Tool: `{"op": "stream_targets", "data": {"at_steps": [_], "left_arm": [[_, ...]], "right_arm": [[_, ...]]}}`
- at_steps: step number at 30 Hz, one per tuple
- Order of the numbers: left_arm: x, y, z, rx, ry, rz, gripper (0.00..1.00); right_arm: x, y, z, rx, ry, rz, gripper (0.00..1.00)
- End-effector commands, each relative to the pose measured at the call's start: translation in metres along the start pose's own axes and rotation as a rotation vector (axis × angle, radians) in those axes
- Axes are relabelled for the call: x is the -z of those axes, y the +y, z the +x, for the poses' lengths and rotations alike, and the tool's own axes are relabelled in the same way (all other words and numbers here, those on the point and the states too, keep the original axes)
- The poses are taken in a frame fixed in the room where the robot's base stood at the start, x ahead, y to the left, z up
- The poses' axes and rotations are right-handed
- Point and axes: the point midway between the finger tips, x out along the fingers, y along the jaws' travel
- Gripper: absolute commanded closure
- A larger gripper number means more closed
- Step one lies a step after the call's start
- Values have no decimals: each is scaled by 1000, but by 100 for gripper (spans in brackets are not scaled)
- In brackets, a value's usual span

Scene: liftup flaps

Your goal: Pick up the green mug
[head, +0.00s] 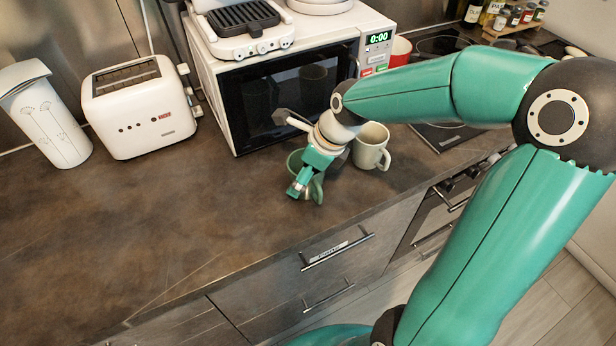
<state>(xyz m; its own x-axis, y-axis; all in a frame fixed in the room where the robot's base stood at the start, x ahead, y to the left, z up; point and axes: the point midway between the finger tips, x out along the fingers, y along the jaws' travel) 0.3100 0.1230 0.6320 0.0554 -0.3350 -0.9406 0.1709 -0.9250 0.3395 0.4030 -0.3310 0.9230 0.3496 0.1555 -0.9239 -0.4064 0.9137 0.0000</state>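My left gripper is not in view.
A cream mug (371,147) stands close to the right of the gripper. The microwave (283,90) is right behind, with a grill on top. A white toaster (139,106) and a white patterned container (45,115) stand at the left. The counter's left and front are clear.

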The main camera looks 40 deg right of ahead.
Motion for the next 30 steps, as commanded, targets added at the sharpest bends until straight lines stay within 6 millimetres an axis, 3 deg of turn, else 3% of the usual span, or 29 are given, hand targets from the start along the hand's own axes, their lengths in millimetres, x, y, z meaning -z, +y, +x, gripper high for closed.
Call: {"op": "stream_targets", "data": {"at_steps": [1, 12, 23, 30], "left_arm": [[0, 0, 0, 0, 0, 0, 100], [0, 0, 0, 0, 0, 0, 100], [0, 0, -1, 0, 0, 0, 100], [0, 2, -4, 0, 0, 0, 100]], "right_arm": [[0, 0, 0, 0, 0, 0, 10], [0, 0, 0, 0, -1, 0, 70], [-2, 0, -4, 0, -1, -1, 70], [-12, -1, -28, 3, -4, -1, 70]]}}
